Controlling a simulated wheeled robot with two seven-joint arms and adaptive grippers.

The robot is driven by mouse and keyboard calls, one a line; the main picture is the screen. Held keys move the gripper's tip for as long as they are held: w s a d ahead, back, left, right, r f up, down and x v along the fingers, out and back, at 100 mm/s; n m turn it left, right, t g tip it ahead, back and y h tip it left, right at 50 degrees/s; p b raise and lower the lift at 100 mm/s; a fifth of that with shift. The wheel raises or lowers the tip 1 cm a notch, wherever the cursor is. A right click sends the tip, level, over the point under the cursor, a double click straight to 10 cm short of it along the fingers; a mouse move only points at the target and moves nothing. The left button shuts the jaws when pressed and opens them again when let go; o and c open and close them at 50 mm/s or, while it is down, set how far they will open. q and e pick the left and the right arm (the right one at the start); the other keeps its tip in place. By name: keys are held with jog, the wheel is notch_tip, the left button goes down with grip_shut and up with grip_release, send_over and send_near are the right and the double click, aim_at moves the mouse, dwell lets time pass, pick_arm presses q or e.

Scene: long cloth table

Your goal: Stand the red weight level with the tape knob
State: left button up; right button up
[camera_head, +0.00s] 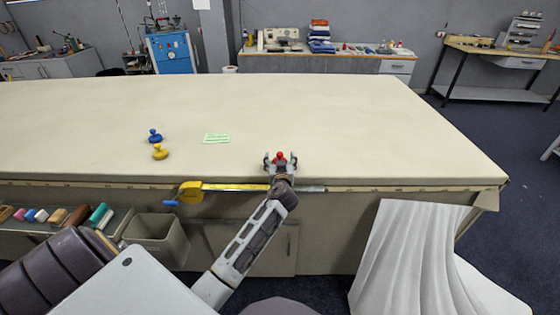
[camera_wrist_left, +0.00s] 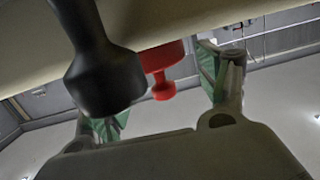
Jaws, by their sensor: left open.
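The red weight (camera_head: 281,156) stands on the cloth table near its front edge. It also shows in the left wrist view (camera_wrist_left: 161,75), with its narrow neck and small round knob. My left gripper (camera_head: 281,160) is open around it, with one finger on each side. In the wrist view a gap shows between the weight and the right-hand finger. A dark knobbed piece (camera_wrist_left: 105,75) covers part of the other finger there; I cannot tell what it is. A yellow tape (camera_head: 235,187) runs along the front edge from a yellow case (camera_head: 190,193) with a blue knob (camera_head: 170,203).
A blue weight (camera_head: 155,136) and a yellow weight (camera_head: 160,152) stand left on the table (camera_head: 330,115). A green card (camera_head: 217,138) lies right of them. A bin (camera_head: 157,238) and white cloth (camera_head: 410,250) are below the front edge. The right side of the tabletop is clear.

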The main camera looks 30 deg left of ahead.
pick_arm(q)
jog(key=shift+r, duration=0.1)
pick_arm(e)
jog(key=shift+r, duration=0.1)
pick_arm(q)
jog(key=shift+v, duration=0.85)
jog(key=b+v, duration=0.1)
jog(key=v, duration=0.9)
jog(key=shift+s, duration=0.15)
pick_arm(e)
jog(key=shift+w+a+f, duration=0.35)
jog(key=shift+w+f, duration=0.05)
jog(key=shift+f, duration=0.1)
jog(key=shift+d, duration=0.15)
